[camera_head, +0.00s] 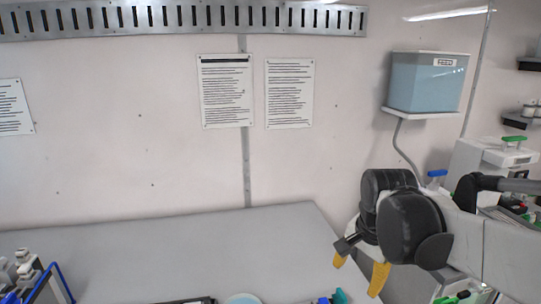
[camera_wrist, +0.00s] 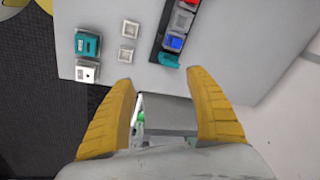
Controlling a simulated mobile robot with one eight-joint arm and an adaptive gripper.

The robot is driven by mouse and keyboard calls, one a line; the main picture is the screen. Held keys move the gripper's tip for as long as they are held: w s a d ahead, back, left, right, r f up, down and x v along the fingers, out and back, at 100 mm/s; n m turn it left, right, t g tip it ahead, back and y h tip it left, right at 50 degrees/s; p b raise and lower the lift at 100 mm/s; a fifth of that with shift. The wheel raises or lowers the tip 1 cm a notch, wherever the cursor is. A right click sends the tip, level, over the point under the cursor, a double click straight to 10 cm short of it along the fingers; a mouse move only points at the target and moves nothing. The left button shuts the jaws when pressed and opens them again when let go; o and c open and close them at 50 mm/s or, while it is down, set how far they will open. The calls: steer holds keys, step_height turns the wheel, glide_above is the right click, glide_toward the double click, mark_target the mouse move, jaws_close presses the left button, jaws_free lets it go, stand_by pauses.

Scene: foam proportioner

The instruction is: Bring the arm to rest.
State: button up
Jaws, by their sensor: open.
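My gripper (camera_head: 360,272) hangs at the right of the head view, past the right end of the grey bench (camera_head: 190,245). Its two yellow fingers point down and stand apart with nothing seen between them. In the wrist view my gripper (camera_wrist: 162,105) shows the same two spread fingers. The lower part of the gripper's surroundings is cut off by the bottom of the head view.
A light blue tank (camera_head: 427,82) sits on a wall shelf (camera_head: 432,113) above my arm. A white machine (camera_head: 490,165) stands at the far right. In the wrist view, a teal-topped block (camera_wrist: 88,44) and a dark strip with coloured parts (camera_wrist: 174,42) lie on the grey surface.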

steer(key=s+a+f+n+t+b, duration=0.1)
steer(key=s+f+n+t+b, duration=0.1)
steer(key=s+n, duration=0.8)
steer(key=s+f+t, duration=0.1)
steer(key=s+t, duration=0.1)
steer(key=shift+f+t, duration=0.2)
steer(key=shift+t, duration=0.1)
stand_by(1.2)
